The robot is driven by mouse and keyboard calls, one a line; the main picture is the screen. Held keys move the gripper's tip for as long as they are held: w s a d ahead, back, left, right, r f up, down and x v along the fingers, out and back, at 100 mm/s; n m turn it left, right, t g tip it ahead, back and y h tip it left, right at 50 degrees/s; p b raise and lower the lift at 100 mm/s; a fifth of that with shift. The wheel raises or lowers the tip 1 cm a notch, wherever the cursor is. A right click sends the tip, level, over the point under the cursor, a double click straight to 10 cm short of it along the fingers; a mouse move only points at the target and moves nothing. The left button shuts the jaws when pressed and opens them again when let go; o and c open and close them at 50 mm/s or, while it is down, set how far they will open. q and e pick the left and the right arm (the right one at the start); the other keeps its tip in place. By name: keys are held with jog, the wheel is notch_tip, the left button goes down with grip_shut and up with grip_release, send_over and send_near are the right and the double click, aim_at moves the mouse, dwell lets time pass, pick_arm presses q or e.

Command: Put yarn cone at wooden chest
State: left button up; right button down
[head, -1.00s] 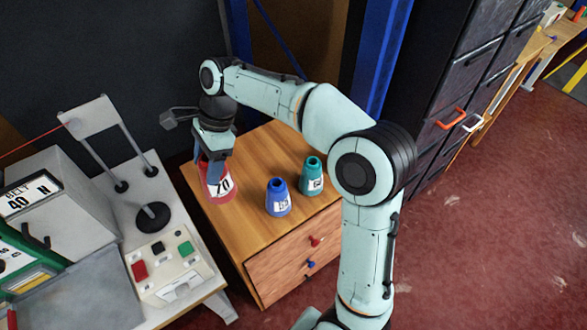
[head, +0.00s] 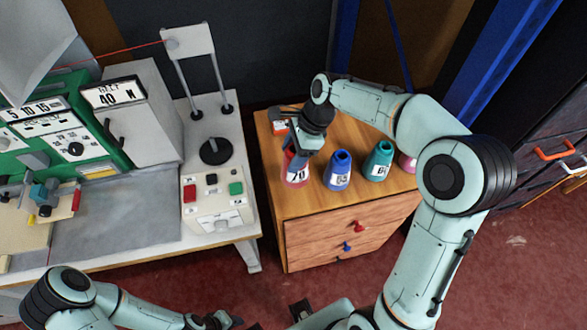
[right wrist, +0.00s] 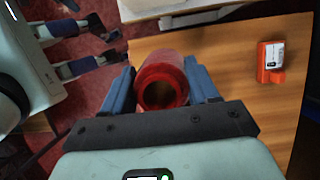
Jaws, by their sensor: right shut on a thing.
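My right gripper (head: 297,165) is shut on a red yarn cone (head: 296,174) with a white label reading 70. The cone is upright at the front left of the wooden chest's top (head: 308,205); I cannot tell if its base touches the wood. In the right wrist view the cone's open red top (right wrist: 162,84) sits between the blue fingers. A blue cone (head: 338,172) and a teal cone (head: 377,163) stand to its right on the chest. My left gripper (head: 222,320) is at the bottom edge, its fingers partly cut off.
A pink cone (head: 408,163) is partly hidden behind my right arm. A small orange-red box (right wrist: 271,62) lies on the chest behind the held cone. A grey machine table with a button panel (head: 217,203) stands left of the chest. Red floor (head: 190,275) lies in front.

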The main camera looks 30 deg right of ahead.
notch_tip(320, 180, down, 7)
jog(key=shift+b, duration=0.35)
jog(key=shift+c, duration=1.4)
grip_release()
jog(key=shift+f, duration=0.1)
jog(key=p+v, duration=0.1)
jog(key=v, duration=1.1)
